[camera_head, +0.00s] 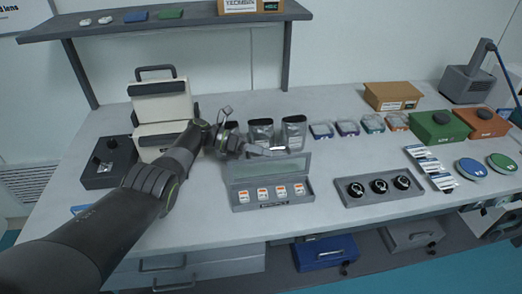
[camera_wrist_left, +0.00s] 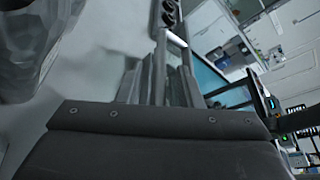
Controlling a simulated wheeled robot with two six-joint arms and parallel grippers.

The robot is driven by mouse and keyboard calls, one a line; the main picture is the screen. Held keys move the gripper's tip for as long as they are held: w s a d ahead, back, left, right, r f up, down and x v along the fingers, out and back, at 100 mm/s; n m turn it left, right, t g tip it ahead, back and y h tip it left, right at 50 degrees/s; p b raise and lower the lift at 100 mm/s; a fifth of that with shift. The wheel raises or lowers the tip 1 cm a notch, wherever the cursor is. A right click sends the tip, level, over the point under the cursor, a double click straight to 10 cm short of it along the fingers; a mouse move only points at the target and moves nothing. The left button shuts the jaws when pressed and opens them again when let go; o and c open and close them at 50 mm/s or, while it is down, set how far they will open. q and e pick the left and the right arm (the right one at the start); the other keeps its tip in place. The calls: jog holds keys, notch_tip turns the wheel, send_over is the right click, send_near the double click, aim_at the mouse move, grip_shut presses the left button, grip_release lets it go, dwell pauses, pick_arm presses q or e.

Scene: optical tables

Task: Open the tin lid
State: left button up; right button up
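The tin is a grey flat box (camera_head: 272,199) near the middle of the table, holding several small orange-and-white pieces in a row. Its lid (camera_head: 268,170) stands raised at the back of the box, with a paler greenish inner face. My left gripper (camera_head: 279,151) reaches in from the left, its fingertips at the lid's top edge. I cannot tell whether they touch it. In the left wrist view the dark fingers (camera_wrist_left: 165,70) point up the picture; the gap between them is unclear. My right gripper is not in view.
Grey pouches (camera_head: 293,131) stand just behind the lid. A grey tray with black round parts (camera_head: 355,199) lies to the right. White cases (camera_head: 161,105) and a black box (camera_head: 107,168) are at the left. The table's front strip is clear.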

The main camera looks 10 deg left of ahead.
pick_arm(q)
jog(key=shift+a, duration=0.1)
jog(key=shift+a+r, duration=0.15)
jog(key=shift+a, duration=0.15)
jog(key=b+v, duration=0.2)
jog(key=v, duration=1.4)
jog(key=shift+a+b, duration=0.25)
jog(key=shift+b, duration=0.15)
jog(key=shift+r, duration=0.15)
